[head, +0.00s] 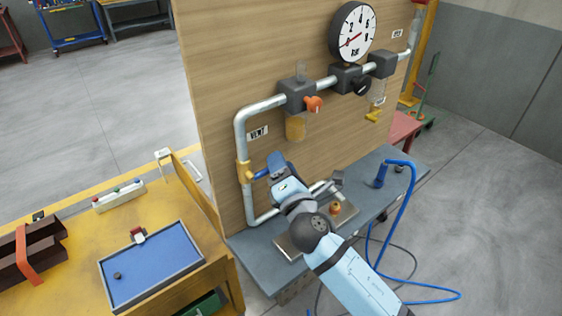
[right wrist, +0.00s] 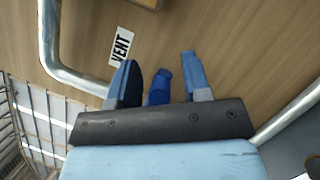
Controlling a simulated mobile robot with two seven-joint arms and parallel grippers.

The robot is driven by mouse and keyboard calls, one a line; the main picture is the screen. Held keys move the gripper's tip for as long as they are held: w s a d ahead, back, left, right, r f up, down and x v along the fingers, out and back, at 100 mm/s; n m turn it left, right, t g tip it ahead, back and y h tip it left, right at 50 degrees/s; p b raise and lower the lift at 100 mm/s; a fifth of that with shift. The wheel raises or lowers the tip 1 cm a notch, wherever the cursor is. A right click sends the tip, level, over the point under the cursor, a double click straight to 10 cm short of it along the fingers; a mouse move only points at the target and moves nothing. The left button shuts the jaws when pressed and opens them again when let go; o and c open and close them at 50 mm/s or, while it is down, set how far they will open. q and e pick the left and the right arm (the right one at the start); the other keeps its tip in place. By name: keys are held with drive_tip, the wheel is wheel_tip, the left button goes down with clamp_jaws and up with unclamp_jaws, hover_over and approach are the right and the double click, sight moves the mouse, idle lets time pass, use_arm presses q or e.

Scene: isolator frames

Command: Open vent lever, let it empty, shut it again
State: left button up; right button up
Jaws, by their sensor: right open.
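The vent valve has a yellow body (head: 244,172) on the vertical pipe below the VENT label (head: 258,132). Its blue lever (head: 261,173) sticks out to the right, its outer end partly hidden by my right gripper (head: 276,165). In the right wrist view the blue lever (right wrist: 160,88) shows between the two open fingers of my right gripper (right wrist: 160,82), nearer the left finger, with a gap to the right one. The VENT label (right wrist: 121,46) is just beyond. The round gauge (head: 352,32) has a red needle pointing down-left, near the low numbers. My left gripper is not in view.
A yellow table (head: 75,250) with a blue tray (head: 150,264) stands at left.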

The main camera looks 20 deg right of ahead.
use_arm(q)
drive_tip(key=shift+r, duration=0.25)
use_arm(e)
drive_tip(key=shift+w, duration=0.2)
clamp_jaws()
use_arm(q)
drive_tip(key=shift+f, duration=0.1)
